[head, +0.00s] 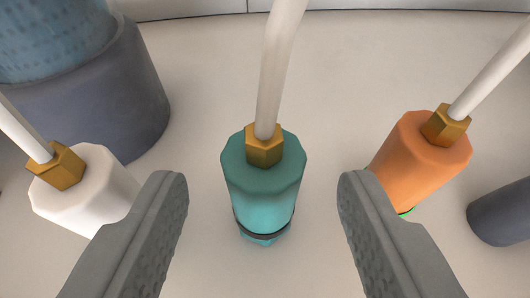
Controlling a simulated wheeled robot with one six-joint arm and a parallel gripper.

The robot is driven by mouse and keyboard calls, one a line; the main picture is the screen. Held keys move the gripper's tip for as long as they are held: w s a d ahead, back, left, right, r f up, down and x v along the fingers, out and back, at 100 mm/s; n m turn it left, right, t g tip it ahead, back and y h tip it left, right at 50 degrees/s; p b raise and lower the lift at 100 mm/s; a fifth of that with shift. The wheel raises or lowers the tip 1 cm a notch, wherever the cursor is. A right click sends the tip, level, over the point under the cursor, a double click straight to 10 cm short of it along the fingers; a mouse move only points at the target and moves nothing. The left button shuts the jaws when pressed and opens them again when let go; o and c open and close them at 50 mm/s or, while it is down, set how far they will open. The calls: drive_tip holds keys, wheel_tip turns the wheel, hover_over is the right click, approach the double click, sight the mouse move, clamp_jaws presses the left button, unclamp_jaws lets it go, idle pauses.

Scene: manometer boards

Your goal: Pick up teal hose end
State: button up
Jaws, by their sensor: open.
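The teal hose end (263,185) is a teal faceted cylinder with a brass nut on top and a dark ring near its lower tip. A pale hose (274,75) runs up from its nut. It shows at the middle of the head view. My gripper (262,215) is open, with one grey finger on each side of the teal hose end. There is a visible gap on both sides, and neither finger touches it in the picture.
A white hose end (95,185) is at the left, partly behind the left finger. An orange hose end (418,160) is at the right, close to the right finger. A large blue-grey cylinder (105,95) stands upper left, a dark cylinder (503,212) far right. The pale surface (340,100) between is clear.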

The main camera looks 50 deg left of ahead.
sight(264, 204)
drive_tip(key=x, duration=0.3)
drive_tip(key=shift+w+a+f, duration=0.15)
drive_tip(key=shift+w+a, duration=0.05)
drive_tip(key=shift+c, duration=0.2)
clamp_jaws()
wheel_tip(264, 204, up, 10)
drive_tip(key=shift+r, duration=0.1)
